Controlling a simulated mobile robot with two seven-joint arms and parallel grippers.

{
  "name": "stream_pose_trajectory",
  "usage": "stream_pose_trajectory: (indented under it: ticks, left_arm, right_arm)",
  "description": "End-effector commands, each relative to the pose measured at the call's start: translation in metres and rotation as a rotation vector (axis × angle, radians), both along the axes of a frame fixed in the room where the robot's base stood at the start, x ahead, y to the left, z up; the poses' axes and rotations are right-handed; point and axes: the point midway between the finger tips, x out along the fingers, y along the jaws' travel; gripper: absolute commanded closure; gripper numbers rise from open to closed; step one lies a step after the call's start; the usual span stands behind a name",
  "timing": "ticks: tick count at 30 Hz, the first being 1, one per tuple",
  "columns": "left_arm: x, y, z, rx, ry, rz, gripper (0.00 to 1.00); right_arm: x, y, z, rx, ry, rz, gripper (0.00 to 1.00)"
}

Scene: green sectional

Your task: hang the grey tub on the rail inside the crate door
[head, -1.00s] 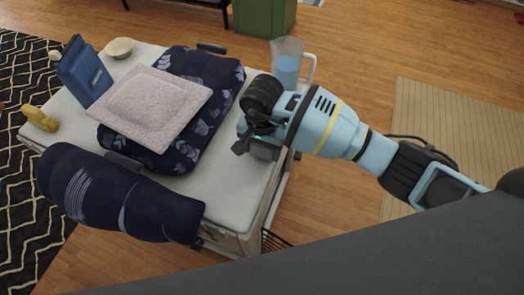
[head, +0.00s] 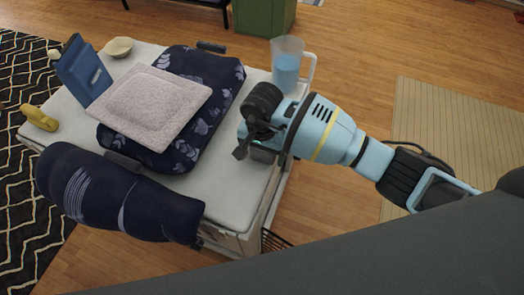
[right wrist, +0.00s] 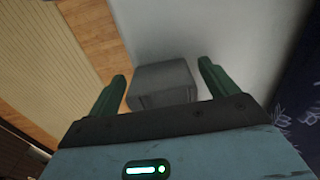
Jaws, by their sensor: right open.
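A grey tub (right wrist: 163,84) sits on the pale top of the cart, near its edge, in the right wrist view. My right gripper (right wrist: 162,85) is open, with one green finger on each side of the tub and a gap beside each. In the head view my right gripper (head: 257,150) points down over the right side of the cart top and mostly hides the tub. Black wire bars (head: 275,241) show low beside the cart; I cannot tell if they belong to the crate. No crate door or rail can be made out. My left gripper is out of view.
The white cart (head: 222,185) bears a patterned dark blue bag (head: 215,75), a pale cushion (head: 150,100), a dark blue roll (head: 115,195), a blue container (head: 85,70), a bowl (head: 119,47), a yellow item (head: 40,118) and a pitcher (head: 286,65). Floor is open to the right.

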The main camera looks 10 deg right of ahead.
Motion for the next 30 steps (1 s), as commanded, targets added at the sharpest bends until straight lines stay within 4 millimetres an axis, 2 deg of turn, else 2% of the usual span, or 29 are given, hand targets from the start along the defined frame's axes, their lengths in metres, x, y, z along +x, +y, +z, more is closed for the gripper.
stream_pose_trajectory:
  ticks: [4, 8, 21, 25, 30]
  left_arm:
    - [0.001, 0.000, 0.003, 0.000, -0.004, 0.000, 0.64]
    - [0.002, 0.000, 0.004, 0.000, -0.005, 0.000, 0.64]
    - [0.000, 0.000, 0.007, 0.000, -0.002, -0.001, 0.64]
    - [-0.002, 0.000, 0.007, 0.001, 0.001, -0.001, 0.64]
    - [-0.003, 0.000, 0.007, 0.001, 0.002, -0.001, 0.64]
  right_arm:
    - [0.000, 0.000, 0.004, 0.000, -0.001, 0.000, 0.15]
    - [0.001, 0.000, 0.019, 0.002, -0.005, 0.001, 0.15]
    - [0.001, 0.000, 0.102, 0.001, -0.003, 0.001, 0.15]
    - [0.000, 0.000, 0.116, 0.000, -0.001, 0.000, 0.15]
    - [0.000, 0.000, 0.123, -0.001, -0.001, 0.000, 0.15]
